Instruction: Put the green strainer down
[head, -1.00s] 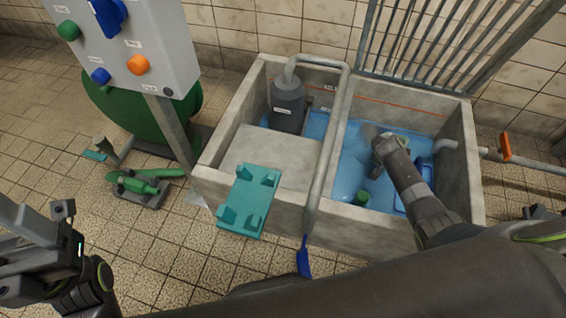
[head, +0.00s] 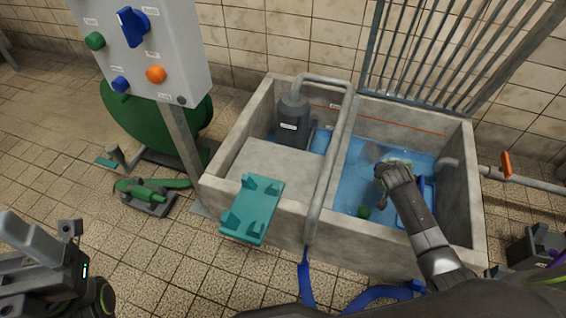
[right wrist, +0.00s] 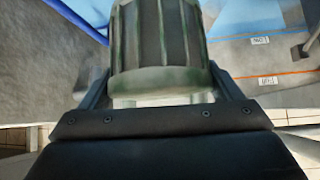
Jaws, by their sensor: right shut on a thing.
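The strainer is a ribbed, pale green-grey cylinder (right wrist: 155,45) in the right wrist view, held between the two fingers of my right gripper (right wrist: 165,85). In the head view my right gripper (head: 390,178) reaches into the right basin, over the blue water, and mostly hides the strainer (head: 381,170). I cannot tell whether the strainer touches the water or the basin floor. My left gripper (head: 48,236) is at the lower left of the head view, away from the basin; its jaw opening is unclear.
The concrete basin (head: 222,195) has a pipe (head: 330,165) across its middle and a grey pump (head: 293,122) on the left. A small green thing (head: 364,212) and a blue frame (head: 428,190) are in the right basin. A teal tray (head: 252,208) overhangs the front wall. A barred grate (head: 440,60) stands behind.

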